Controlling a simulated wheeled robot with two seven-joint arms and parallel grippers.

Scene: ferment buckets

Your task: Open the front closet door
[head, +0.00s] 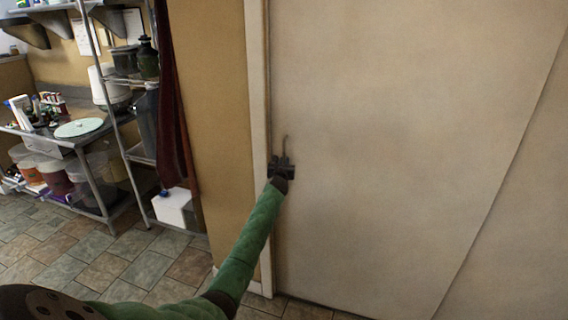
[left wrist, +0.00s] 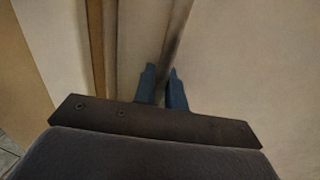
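The closet door (head: 400,130) is a large plain cream panel filling the right of the head view. It looks flush with its pale frame (head: 256,120), though a small gap cannot be ruled out. A thin dark handle (head: 286,142) stands near its left edge. My left gripper (head: 284,162) is at the handle. In the left wrist view my left gripper's fingers (left wrist: 162,88) are close together, on either side of the blurred dark handle (left wrist: 180,35), and look shut on it. Exact contact is hard to see. My right gripper is not in view.
A tan wall (head: 215,110) stands left of the frame. Further left are a metal shelf rack, a dark red hanging cloth (head: 172,110), a white container (head: 177,208) and a metal table (head: 75,140) with buckets below. The tiled floor (head: 130,265) is clear.

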